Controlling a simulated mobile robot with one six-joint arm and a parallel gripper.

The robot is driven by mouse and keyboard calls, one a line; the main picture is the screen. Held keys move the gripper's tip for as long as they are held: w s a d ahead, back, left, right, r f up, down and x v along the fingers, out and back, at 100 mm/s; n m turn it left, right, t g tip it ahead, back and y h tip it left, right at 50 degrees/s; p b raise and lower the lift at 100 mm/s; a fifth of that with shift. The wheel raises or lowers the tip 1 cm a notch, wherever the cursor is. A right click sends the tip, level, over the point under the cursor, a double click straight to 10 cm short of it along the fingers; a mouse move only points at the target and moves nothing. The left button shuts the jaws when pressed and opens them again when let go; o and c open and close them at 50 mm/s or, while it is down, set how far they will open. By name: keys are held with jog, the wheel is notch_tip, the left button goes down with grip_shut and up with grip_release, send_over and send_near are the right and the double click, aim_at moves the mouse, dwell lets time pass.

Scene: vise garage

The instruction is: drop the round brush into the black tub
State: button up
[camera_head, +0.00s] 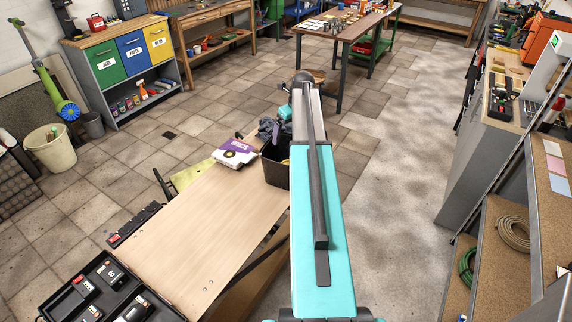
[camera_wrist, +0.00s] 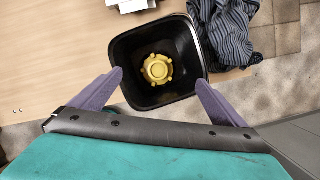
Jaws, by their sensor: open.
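The black tub (camera_head: 272,172) stands at the far end of the wooden workbench, partly hidden by my arm. In the wrist view the black tub (camera_wrist: 130,88) is seen from above, with a round yellow piece (camera_wrist: 157,69) with a lobed rim lying on its floor. This may be the round brush; I cannot tell for sure. My gripper (camera_wrist: 159,77) is open above the tub, its two purple fingers apart on either side of it and nothing between them. In the head view my gripper is mostly hidden by the arm.
A striped cloth (camera_wrist: 222,32) lies against the tub's right side. A purple and white box (camera_head: 235,152) lies on the workbench (camera_head: 200,215), left of the tub. A black tray of items (camera_head: 105,290) is at the bench's near left. The bench's middle is clear.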

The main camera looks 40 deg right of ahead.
jog(key=b+v, duration=0.2)
jog(key=v, duration=0.6)
jog(key=shift+r, duration=0.45)
jog(key=shift+w+f, duration=0.1)
jog(key=shift+f, duration=0.05)
dwell(0.3)
jog(key=p+x, duration=0.2)
jog(key=x, duration=0.6)
jog(key=shift+f, duration=0.4)
jog(key=shift+r, duration=0.15)
dwell(0.4)
jog(key=p+x, duration=0.1)
jog(key=x, duration=0.4)
jog(key=shift+p, duration=0.4)
dwell(1.8)
jog(key=shift+a, duration=0.15)
